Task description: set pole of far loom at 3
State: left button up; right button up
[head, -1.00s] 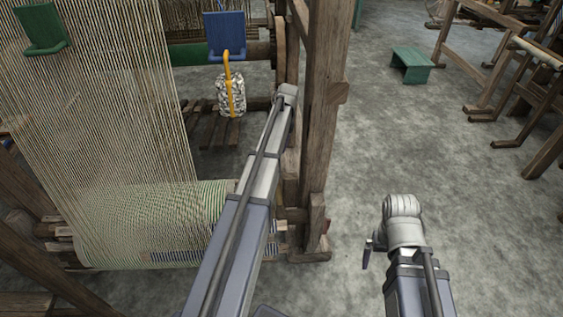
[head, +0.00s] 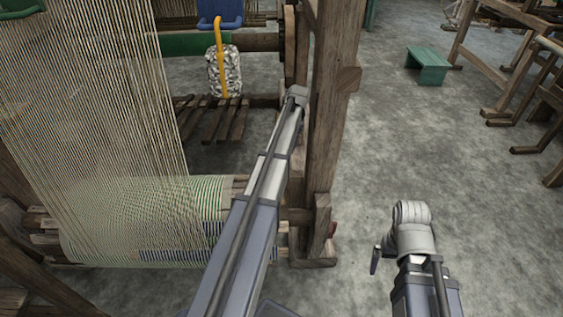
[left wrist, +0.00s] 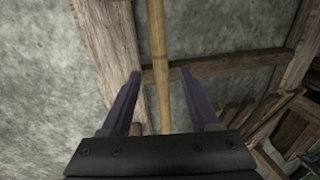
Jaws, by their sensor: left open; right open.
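In the left wrist view a pale bamboo pole (left wrist: 157,40) runs from the top edge down between the two fingers of my left gripper (left wrist: 160,74). The fingers are open and apart from it on both sides; how deep the pole sits between them I cannot tell. In the head view my left arm reaches to the loom's upright post, and its gripper is hidden there. The loom's striped warp and cloth roll (head: 150,215) are at the left. My right gripper (head: 378,258) is low at the right, mostly hidden by its wrist, over bare floor. No number marks are readable.
A thick wooden post (head: 330,130) stands close beside my left arm. A green stool (head: 428,64) and wooden frames (head: 500,60) stand at the back right. The floor between is clear.

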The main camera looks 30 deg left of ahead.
pick_arm(q)
jog(key=f+b, duration=0.4)
jog(key=a+f+b, duration=0.1)
jog(key=f+b, duration=0.1)
jog(key=shift+s+f, duration=0.35)
jog(key=shift+f, duration=0.05)
grip_shut()
dwell(1.2)
